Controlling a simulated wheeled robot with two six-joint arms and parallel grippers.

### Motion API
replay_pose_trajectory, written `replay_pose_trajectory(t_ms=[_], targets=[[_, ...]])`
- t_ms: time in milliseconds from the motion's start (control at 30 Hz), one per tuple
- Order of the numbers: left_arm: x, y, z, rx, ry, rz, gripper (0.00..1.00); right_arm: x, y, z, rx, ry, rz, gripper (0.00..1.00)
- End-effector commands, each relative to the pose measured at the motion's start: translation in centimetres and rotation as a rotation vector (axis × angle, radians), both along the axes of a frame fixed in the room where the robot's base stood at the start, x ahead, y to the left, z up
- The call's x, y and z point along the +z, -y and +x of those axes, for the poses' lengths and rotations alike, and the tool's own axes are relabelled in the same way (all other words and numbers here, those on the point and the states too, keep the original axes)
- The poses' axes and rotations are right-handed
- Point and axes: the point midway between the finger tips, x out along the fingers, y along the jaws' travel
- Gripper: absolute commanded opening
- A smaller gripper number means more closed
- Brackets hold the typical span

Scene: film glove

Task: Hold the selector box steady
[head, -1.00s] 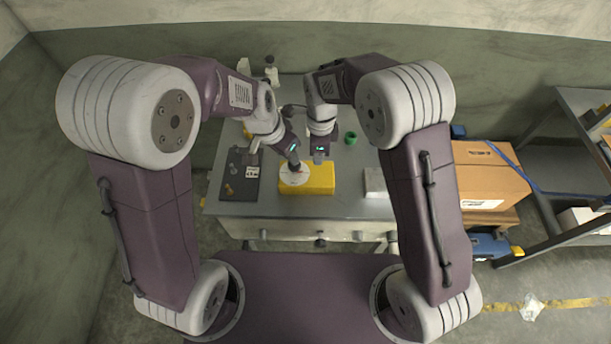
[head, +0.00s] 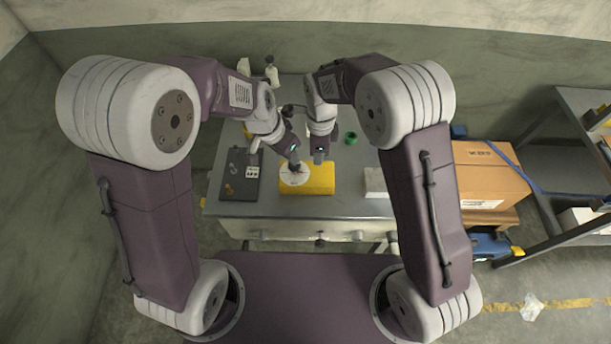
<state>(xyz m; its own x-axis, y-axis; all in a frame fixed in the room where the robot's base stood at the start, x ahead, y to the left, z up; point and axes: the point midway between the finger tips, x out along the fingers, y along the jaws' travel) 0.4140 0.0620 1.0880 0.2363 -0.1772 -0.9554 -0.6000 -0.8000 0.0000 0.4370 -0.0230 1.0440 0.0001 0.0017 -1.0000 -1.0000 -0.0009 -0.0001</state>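The selector box is a yellow block (head: 318,184) on the grey workbench, with a round white dial (head: 291,178) on the left part of its top. My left gripper (head: 294,164) points down at the dial from behind; its tips are too small to tell whether they touch the dial or are open. My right gripper (head: 318,159) hangs upright at the back edge of the yellow box, right of the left gripper. Its fingers are too small and partly hidden to tell whether they grip the box.
A dark panel (head: 240,183) with small parts lies left of the box on the workbench (head: 345,206). A green ring-shaped item (head: 351,138) stands behind to the right, and a pale block (head: 374,182) lies at right. A cardboard box (head: 488,172) stands beyond the bench.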

Motion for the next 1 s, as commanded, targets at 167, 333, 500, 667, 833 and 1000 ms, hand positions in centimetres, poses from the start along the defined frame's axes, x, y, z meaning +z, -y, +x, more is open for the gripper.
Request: replay_pose_trajectory(t_ms=[167, 333, 500, 667, 833, 1000], targets=[[0.0, 0.0, 0.0, 0.000, 0.000, 0.000, 0.36, 0.0, 0.0, 0.0, 0.000, 0.000, 0.000, 0.00], [0.0, 0.0, 0.0, 0.000, 0.000, 0.000, 0.36, 0.0, 0.0, 0.0, 0.000, 0.000, 0.000, 0.00], [0.0, 0.0, 0.0, 0.000, 0.000, 0.000, 0.36, -0.3, 0.0, 0.0, 0.000, -0.001, 0.000, 0.00], [0.0, 0.0, 0.0, 0.000, 0.000, 0.000, 0.36, -0.8, 0.0, 0.0, 0.000, -0.001, -0.001, 0.00], [0.0, 0.0, 0.0, 0.000, 0.000, 0.000, 0.36, -1.3, 0.0, 0.0, 0.000, -0.001, 0.000, 0.00], [0.0, 0.0, 0.0, 0.000, 0.000, 0.000, 0.36, -1.8, 0.0, 0.0, 0.000, -0.002, -0.001, 0.00]])
